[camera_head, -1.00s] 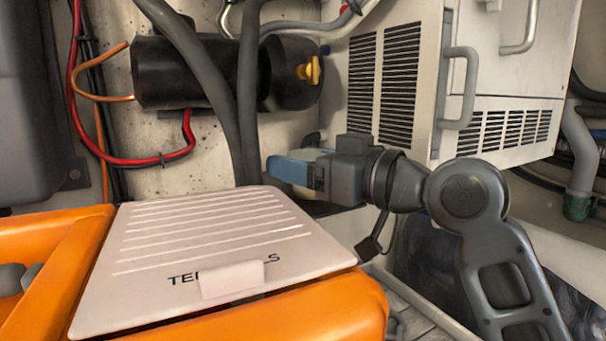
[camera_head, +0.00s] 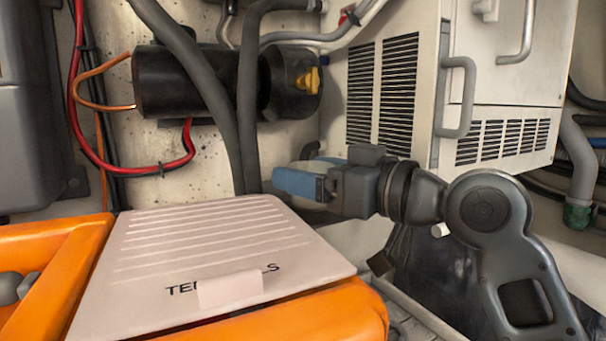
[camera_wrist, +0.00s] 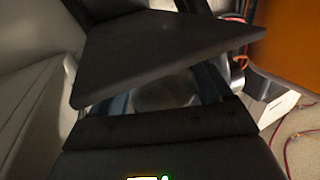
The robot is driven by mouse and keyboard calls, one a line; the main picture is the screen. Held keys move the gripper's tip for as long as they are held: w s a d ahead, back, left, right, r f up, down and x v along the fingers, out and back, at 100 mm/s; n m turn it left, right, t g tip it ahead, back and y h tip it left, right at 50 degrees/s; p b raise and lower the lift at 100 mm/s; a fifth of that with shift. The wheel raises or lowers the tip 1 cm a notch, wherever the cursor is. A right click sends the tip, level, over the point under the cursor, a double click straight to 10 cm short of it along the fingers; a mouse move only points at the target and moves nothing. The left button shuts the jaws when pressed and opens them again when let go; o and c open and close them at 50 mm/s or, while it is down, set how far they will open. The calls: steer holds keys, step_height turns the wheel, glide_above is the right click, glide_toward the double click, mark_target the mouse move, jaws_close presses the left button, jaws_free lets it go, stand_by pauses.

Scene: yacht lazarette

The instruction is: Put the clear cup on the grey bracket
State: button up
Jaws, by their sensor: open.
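My gripper (camera_head: 292,181), with blue fingers, is beyond the far right corner of the white lid, in front of the back wall. In the wrist view its bluish fingers stand apart, so my gripper (camera_wrist: 163,94) is open. A dim, rounded, greyish shape (camera_wrist: 165,92) shows between them; it may be the clear cup, but a dark slanted plate covers much of it. I cannot tell whether the fingers touch it. In the head view the cup is not clearly seen. I cannot make out the grey bracket for certain in either view.
An orange case (camera_head: 335,318) with a white ribbed lid (camera_head: 210,245) fills the front left. A black cylinder (camera_head: 190,82) and grey hoses (camera_head: 249,100) are at the back. A white vented cabinet (camera_head: 400,75) with handles stands above my arm, leaving little room.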

steer(key=b+v, duration=0.1)
steer(key=v, duration=0.9)
steer(key=shift+d+b, duration=0.15)
steer(key=shift+b, duration=0.2)
steer(key=shift+s+f, duration=0.1)
